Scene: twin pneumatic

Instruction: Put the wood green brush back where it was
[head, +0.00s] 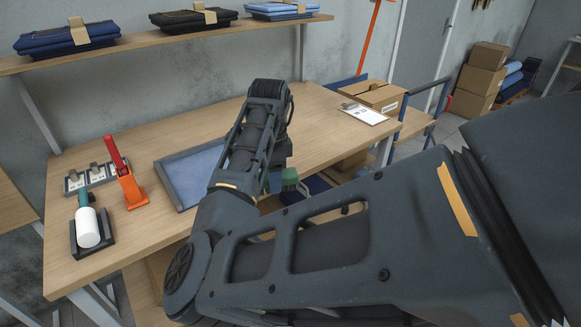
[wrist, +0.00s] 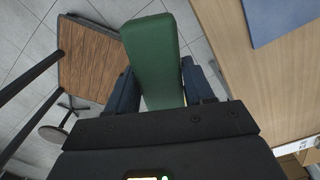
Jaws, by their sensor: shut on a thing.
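My gripper (wrist: 160,88) is shut on the green brush (wrist: 152,48), whose long green body stands out between the two dark fingers in the wrist view. In the head view a bit of the brush's green (head: 290,176) shows below my forearm, near the table's front edge. My arm hides most of the gripper there. No wooden part of the brush can be made out. In the wrist view the brush is over the floor, left of the wooden table edge, and touches nothing but the fingers.
The workbench (head: 240,120) holds a grey-framed blue tray (head: 180,182), partly behind my arm. At left are an orange tool with a red handle (head: 128,180) and a white roller (head: 88,228) in a black holder. A clipboard (head: 363,114) and cardboard box (head: 375,94) are at right.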

